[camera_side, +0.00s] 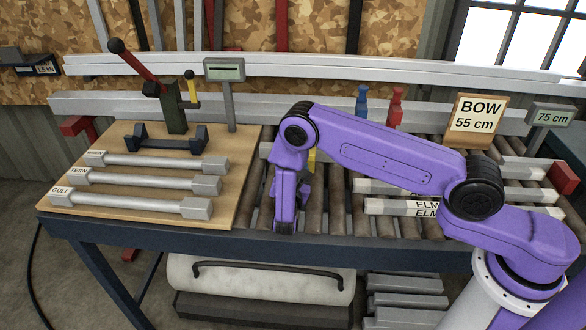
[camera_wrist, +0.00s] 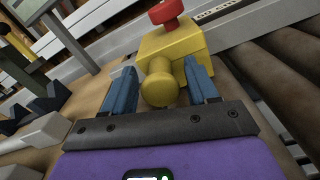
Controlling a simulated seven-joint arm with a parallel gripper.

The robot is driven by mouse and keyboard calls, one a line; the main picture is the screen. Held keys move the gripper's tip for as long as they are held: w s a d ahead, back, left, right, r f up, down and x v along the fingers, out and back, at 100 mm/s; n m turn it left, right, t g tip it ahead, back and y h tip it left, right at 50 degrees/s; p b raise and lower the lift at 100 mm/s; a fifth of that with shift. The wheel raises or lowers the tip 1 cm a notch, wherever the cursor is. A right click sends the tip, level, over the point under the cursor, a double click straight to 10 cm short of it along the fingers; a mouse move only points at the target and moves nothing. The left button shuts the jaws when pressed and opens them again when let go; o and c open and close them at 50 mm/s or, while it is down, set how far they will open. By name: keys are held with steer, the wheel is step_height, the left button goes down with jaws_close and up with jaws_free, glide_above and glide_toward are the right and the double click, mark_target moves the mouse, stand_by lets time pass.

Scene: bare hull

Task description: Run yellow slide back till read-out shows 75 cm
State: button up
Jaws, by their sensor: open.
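The yellow slide (camera_wrist: 172,48) is a block with a round yellow knob (camera_wrist: 160,85) facing me and a red knob (camera_wrist: 166,12) on top. In the side view only a bit of the yellow slide (camera_side: 311,161) shows behind my purple arm. My gripper (camera_wrist: 160,70) is open, its blue fingers on either side of the yellow knob; I cannot tell whether they touch it. A grey read-out (camera_side: 551,116) at the right shows "75 cm". Another read-out (camera_side: 225,70) on a post at the left has no legible figure.
A sign (camera_side: 477,115) reads "BOW 55 cm". Left of my gripper, a wooden board (camera_side: 115,140) bears labelled bars and a red-handled lever (camera_side: 140,62). Rollers (camera_side: 338,205) and labelled bars (camera_side: 400,207) lie to the right. A pale rail (camera_side: 160,103) runs along the back.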

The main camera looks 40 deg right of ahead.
jaws_close()
jaws_free()
steer(key=v, duration=1.7)
steer(key=shift+s+a+r, duration=0.1)
steer(key=shift+s+a, duration=0.05)
